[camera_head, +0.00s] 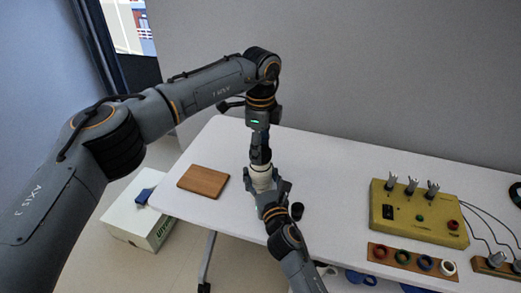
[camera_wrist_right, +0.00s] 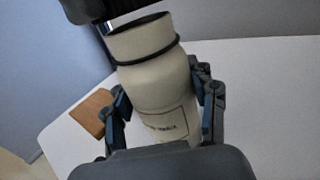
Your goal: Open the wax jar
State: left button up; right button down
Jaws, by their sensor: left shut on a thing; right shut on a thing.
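The wax jar (camera_head: 260,182) is cream, roughly upright and between my two grippers above the white table. The right wrist view shows the jar (camera_wrist_right: 158,75) tilted in the picture, with a dark ring below its cream upper part, a dark top and a partly hidden label. My left gripper (camera_head: 260,158) points down from above and is shut on the jar's top, the lid. My right gripper (camera_head: 266,190) comes from the front and is shut around the jar's body; its fingers (camera_wrist_right: 163,100) sit on either side. I cannot tell whether the lid is loose.
A brown board (camera_head: 203,181) lies left on the table (camera_head: 330,165). A yellow device (camera_head: 415,212) with cables and a wooden strip of coloured rings (camera_head: 412,262) are at right. A white box (camera_head: 140,218) stands on the floor.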

pick_arm(q)
jog(key=shift+r, duration=0.1)
jog(key=shift+r, duration=2)
pick_arm(e)
jog(key=shift+c, duration=1.7)
grip_release()
